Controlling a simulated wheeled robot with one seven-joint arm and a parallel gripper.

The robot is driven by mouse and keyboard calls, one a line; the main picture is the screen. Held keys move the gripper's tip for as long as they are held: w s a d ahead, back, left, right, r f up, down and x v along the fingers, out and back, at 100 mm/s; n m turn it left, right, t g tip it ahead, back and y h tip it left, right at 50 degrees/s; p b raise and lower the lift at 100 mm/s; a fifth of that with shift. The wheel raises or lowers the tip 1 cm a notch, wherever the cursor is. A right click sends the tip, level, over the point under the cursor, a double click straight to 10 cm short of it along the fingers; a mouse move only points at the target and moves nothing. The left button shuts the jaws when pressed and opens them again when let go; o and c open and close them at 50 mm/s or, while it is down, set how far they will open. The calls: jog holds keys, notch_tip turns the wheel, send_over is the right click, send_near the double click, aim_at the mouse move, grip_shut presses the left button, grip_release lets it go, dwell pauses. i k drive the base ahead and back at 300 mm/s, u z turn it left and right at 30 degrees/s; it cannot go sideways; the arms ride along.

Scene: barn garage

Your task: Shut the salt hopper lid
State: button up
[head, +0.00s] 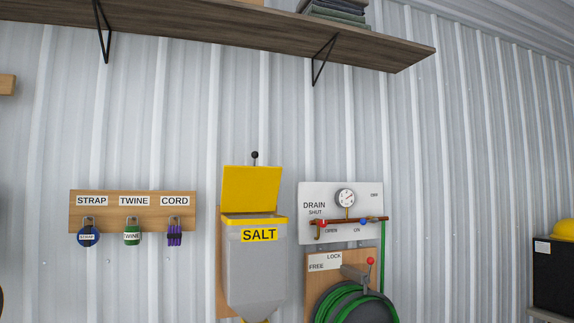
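The salt hopper (256,273) hangs on the corrugated wall, a grey translucent bin with a yellow rim and a yellow SALT label. Its yellow lid (251,189) stands raised, close to upright, above the bin's top. A dark stalk with a black ball knob (255,155) sticks up from the lid's upper edge. The hopper's bottom is cut off by the picture's lower edge. My gripper is not in view.
A board with strap, twine and cord (133,211) hangs left of the hopper. A drain panel (341,205) with a gauge and a green hose reel (352,303) are close on its right. A wooden shelf (220,37) runs above.

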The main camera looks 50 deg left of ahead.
aim_at(254, 188)
jog(key=u, duration=0.2)
jog(key=i, duration=0.95)
jog(key=u, duration=1.3)
jog(key=i, duration=0.75)
jog(key=u, duration=0.8)
